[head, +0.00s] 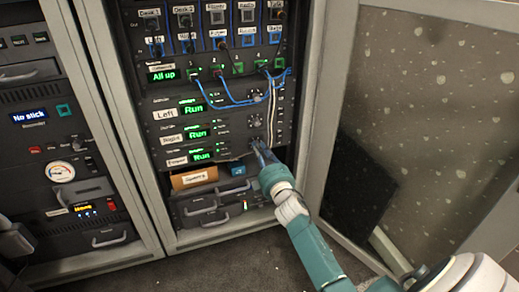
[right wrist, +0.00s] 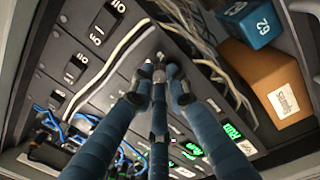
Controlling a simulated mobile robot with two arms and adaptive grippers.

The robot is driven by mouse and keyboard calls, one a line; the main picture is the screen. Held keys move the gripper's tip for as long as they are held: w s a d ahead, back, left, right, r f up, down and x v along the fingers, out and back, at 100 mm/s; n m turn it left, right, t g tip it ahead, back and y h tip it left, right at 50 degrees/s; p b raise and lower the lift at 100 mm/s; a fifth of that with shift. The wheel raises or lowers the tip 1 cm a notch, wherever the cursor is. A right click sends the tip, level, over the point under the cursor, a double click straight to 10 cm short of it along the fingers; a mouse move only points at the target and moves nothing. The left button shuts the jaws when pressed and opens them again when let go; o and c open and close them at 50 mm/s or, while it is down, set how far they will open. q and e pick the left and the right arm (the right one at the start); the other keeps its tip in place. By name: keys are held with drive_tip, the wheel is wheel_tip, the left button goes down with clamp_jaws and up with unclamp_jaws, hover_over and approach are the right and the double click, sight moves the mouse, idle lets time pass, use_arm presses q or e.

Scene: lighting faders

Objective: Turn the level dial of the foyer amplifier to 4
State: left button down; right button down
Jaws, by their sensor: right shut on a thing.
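The foyer amplifier (head: 201,156) is the lowest of three stacked units in the open rack, with a green "Run" display. My right gripper (head: 259,148) is at the right end of its front, where the level dial sits. In the right wrist view my right gripper (right wrist: 160,75) has its fingers closed together against the panel, shut on the dial. The fingers hide the dial, so its pointer and number cannot be read. My left gripper is not clearly seen.
The left (head: 194,108) and right (head: 197,133) amplifiers sit just above. Blue cables (head: 228,103) and pale cables (head: 271,105) hang close by the dials. A brown box (head: 194,178) lies below.

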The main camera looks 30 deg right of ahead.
drive_tip(key=shift+d+m, duration=0.1)
drive_tip(key=shift+m, duration=0.2)
drive_tip(key=c, duration=1.7)
unclamp_jaws()
drive_tip(key=shift+s, duration=0.1)
drive_tip(key=v, duration=1.2)
